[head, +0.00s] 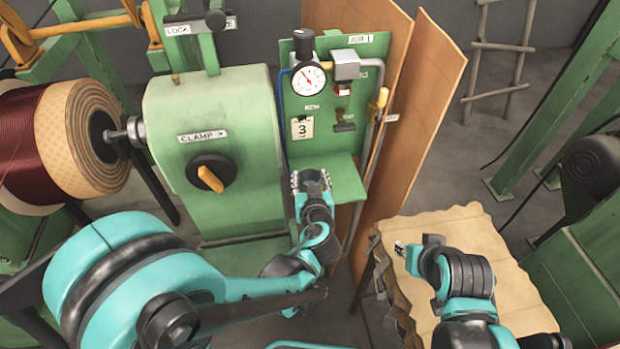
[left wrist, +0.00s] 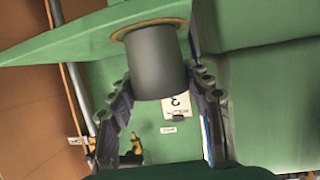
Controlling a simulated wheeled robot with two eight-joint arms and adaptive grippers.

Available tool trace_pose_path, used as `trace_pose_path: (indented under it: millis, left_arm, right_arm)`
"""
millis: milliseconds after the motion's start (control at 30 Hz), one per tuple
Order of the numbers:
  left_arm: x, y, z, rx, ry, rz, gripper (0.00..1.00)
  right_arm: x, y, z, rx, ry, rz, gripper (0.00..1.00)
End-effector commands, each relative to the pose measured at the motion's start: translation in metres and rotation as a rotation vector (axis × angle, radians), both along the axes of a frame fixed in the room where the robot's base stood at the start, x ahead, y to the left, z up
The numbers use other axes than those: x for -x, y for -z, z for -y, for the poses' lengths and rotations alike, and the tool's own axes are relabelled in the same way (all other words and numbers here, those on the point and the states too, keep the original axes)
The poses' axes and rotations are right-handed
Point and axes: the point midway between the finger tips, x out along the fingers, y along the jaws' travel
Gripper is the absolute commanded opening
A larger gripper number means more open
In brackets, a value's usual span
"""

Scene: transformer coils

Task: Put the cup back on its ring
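The dark grey cup (left wrist: 158,65) is between the two fingers of my left gripper (left wrist: 160,82). Both fingers meet its sides in the left wrist view, so the gripper looks shut on it. The cup is upright at the green shelf (head: 345,178) of the gauge panel. Its brass-coloured ring (left wrist: 122,35) shows around the cup's base. I cannot tell if the base rests fully on it. In the head view my left gripper (head: 312,182) is over the shelf, its fingers partly hiding the cup. My right gripper (head: 412,256) is low over the paper-covered table; its fingers are unclear.
The clamp housing (head: 215,130) is close on the left. Wooden boards (head: 425,110) stand on the right. The covered table (head: 490,235) has bare room.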

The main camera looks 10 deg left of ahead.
Motion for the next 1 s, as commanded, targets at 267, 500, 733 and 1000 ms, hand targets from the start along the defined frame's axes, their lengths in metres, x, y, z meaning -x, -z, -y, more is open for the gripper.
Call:
trace_pose_path:
  millis: [267, 500, 733, 1000]
  left_arm:
    - [0.000, 0.000, 0.000, 0.000, 0.000, 0.000, 0.68]
    - [0.008, -0.008, 0.002, 0.000, 0.002, -0.001, 0.68]
    - [0.054, -0.027, 0.013, -0.001, 0.007, -0.001, 0.68]
    - [0.099, -0.042, 0.021, -0.002, 0.004, 0.000, 0.68]
  right_arm:
    - [0.000, 0.000, 0.000, 0.000, 0.000, 0.000, 0.32]
    - [0.000, -0.008, 0.000, 0.000, 0.000, 0.000, 0.32]
    - [0.000, -0.024, 0.000, 0.000, 0.000, 0.000, 0.32]
    - [0.000, -0.037, 0.000, 0.000, 0.000, 0.000, 0.32]
